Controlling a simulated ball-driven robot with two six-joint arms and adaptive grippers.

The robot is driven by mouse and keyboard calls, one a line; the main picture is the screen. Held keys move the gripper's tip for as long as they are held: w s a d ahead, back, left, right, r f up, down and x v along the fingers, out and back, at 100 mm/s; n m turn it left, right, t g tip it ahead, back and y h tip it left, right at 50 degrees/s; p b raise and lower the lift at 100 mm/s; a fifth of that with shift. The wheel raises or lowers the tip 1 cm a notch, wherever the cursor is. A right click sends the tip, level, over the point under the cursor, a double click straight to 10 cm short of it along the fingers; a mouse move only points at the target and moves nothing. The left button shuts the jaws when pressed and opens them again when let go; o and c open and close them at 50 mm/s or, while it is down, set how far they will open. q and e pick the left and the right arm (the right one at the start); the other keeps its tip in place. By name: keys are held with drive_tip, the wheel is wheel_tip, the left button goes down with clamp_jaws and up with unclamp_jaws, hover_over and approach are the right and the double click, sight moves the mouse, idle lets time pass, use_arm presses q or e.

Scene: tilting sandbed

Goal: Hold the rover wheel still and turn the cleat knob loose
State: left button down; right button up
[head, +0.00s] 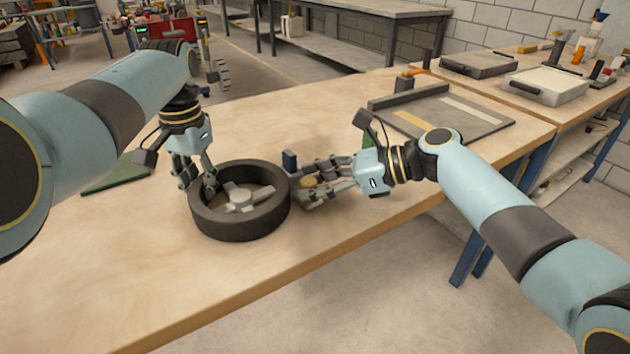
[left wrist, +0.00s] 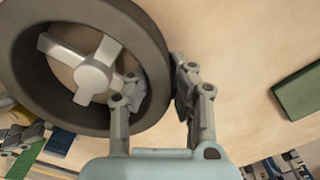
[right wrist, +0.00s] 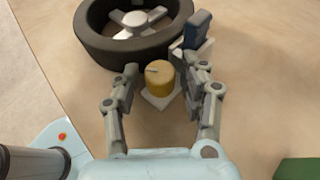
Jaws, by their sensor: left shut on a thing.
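The rover wheel (head: 240,228), a dark tyre with a pale spoked hub, lies flat on the table. My left gripper (head: 197,185) is shut on its left rim. In the left wrist view one finger is inside the rim and the other outside (left wrist: 155,85). The yellow cleat knob (right wrist: 160,76) stands on a small white plate just beside the wheel. It shows partly between the fingers in the head view (head: 307,182). My right gripper (right wrist: 163,78) is open, with its fingers on either side of the knob and visible gaps to it.
A dark blue block (head: 289,161) stands by the wheel and knob; it is close to one right finger in the right wrist view (right wrist: 197,30). A green flat piece (head: 117,176) lies at the left. A grey tray (head: 445,112) sits at the back right. The front table edge is near.

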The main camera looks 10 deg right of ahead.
drive_tip(key=shift+o, duration=0.4)
drive_tip(key=m+t, duration=0.1)
drive_tip(key=m+t+h, duration=0.1)
drive_tip(key=m+t, duration=0.1)
drive_tip(key=shift+s+a+f+h, duration=0.1)
drive_tip(key=shift+s+a+h, duration=0.15)
drive_tip(key=shift+h, duration=0.15)
drive_tip(key=shift+s+d+m+t+h, duration=0.1)
drive_tip(key=shift+d+m+t+h, duration=0.05)
drive_tip(key=shift+m+t+h, duration=0.55)
drive_tip(key=v, duration=1.1)
drive_tip(key=shift+s+d+r, duration=0.15)
drive_tip(key=shift+d+r, duration=0.1)
drive_tip(key=shift+d, duration=0.1)
